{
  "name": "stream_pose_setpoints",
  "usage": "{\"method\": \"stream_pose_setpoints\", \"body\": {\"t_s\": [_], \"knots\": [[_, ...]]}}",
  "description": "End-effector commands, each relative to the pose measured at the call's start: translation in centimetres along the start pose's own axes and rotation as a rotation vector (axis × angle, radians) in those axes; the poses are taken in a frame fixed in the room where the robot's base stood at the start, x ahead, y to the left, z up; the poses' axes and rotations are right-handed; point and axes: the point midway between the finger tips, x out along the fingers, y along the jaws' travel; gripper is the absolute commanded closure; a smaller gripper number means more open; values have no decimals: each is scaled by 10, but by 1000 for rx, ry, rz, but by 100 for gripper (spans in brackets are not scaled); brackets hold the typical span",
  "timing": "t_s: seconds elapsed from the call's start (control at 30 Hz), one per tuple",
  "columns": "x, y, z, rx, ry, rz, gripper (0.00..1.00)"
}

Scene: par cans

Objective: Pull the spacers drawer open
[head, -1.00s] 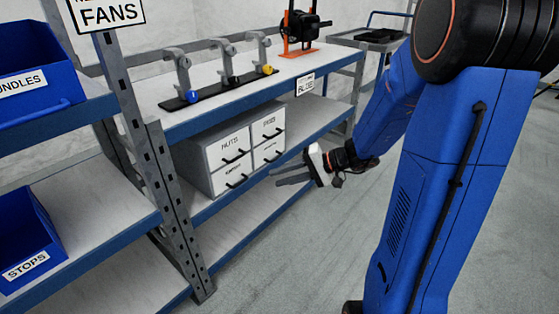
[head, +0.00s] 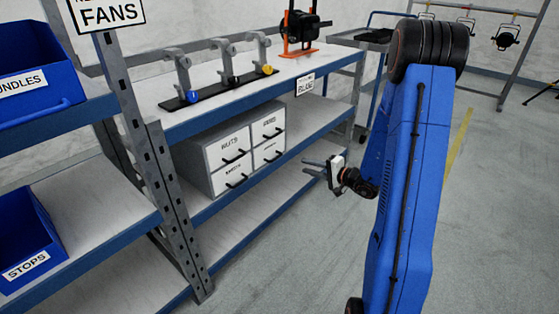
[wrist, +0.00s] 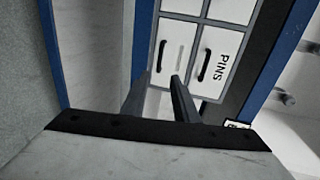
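A grey cabinet with white drawers (head: 212,166) stands on the middle shelf, its drawers all shut. The upper left drawer (head: 232,140) reads NUTS; the upper right one reads PINS in the wrist view (wrist: 222,62). The lower left drawer (head: 231,178) and lower right drawer (head: 268,151) have small labels I cannot read, so I cannot tell which is spacers. My gripper (head: 306,168) is in front of and to the right of the cabinet, apart from it. It is open and empty. In the wrist view its fingers (wrist: 158,88) point toward the lower right drawer's black handle (wrist: 162,55).
The shelf's blue edge (head: 290,152) runs below the cabinet. The top shelf (head: 220,105) above holds clamps on a black bar (head: 215,88). A grey upright (head: 170,200) stands to the left. Open floor (head: 300,260) lies in front.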

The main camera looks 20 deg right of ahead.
Motion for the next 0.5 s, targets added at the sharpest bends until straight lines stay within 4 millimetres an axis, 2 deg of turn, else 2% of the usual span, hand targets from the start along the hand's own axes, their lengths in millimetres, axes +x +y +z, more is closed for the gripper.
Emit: {"method": "stream_pose_setpoints", "body": {"t_s": [0.5], "knots": [[91,0,2,-1,-5,2,73]]}}
